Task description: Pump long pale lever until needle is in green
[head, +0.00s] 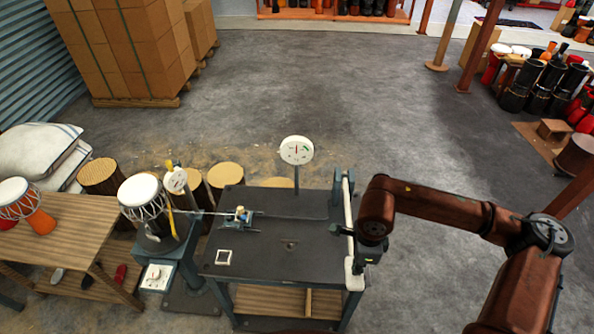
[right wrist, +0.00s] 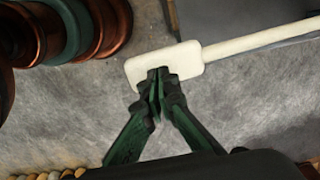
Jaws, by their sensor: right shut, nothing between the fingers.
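The long pale lever (head: 349,205) runs along the right side of the dark bench, with its wide paddle end (head: 354,281) at the near corner. My right gripper (head: 358,264) is at that end. In the right wrist view its shut, empty fingertips (right wrist: 158,84) overlap the edge of the pale paddle (right wrist: 165,65); I cannot tell whether they touch it. The round white gauge (head: 296,150) stands on a post behind the bench. Its needle looks near upright, with a small green patch to its right; the detail is tiny. My left gripper is out of view.
The dark bench top (head: 270,250) carries a small clamp-like device (head: 241,216) and a thin rod. A white-topped drum (head: 140,192) and a smaller dial (head: 175,180) stand at its left. A wooden table (head: 75,225) is farther left. Open floor (head: 400,110) lies behind.

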